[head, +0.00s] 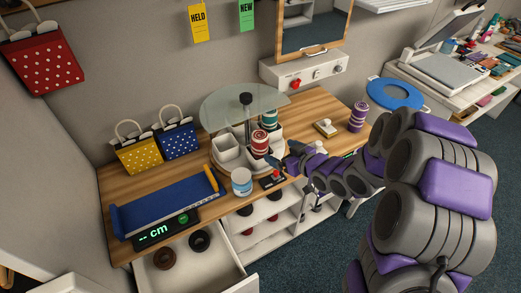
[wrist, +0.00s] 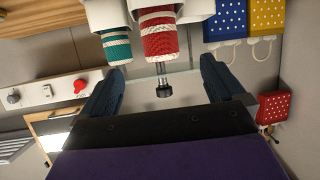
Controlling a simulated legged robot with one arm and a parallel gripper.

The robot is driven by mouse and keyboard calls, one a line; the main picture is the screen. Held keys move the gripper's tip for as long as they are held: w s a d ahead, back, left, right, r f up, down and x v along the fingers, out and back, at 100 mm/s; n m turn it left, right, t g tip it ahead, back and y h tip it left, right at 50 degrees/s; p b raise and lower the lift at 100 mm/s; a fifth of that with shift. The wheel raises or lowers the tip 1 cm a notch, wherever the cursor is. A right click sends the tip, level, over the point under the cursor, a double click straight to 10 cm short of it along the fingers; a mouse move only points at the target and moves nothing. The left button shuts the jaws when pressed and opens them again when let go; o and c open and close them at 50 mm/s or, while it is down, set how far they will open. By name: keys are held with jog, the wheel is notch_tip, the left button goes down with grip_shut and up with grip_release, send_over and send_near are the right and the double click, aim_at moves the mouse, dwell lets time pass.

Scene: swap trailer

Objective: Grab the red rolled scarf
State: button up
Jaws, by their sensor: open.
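The red rolled scarf (head: 260,142), with pale bands, stands in a white cup of a round holder under a glass disc in the head view. In the wrist view, which looks upside down, the red rolled scarf (wrist: 159,38) hangs from the top centre, in line with the space between my fingers. My gripper (head: 279,161) is just right of the scarf in the head view. In the wrist view my gripper (wrist: 163,70) is open, with nothing between its fingers. Part of the scarf's lower end is hidden by its cup.
A teal roll (wrist: 116,45) stands close beside the red one. The glass disc (head: 222,104) overhangs the cups. A small tin (head: 242,182) stands in front of the holder. A purple roll (head: 358,115) stands at the right. A blue measuring tray (head: 165,205) lies at the left.

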aim_at(264, 145)
jog(key=b+x, duration=0.1)
jog(key=x, duration=0.5)
jog(key=shift+a+f, duration=0.2)
jog(key=shift+a, duration=0.15)
jog(key=shift+b+x, duration=0.95)
jog(key=shift+x, duration=2.25)
jog(key=shift+w+d+r, duration=0.1)
jog(key=shift+d, duration=0.05)
jog(key=shift+c, duration=0.2)
jog(key=c, duration=1.1)
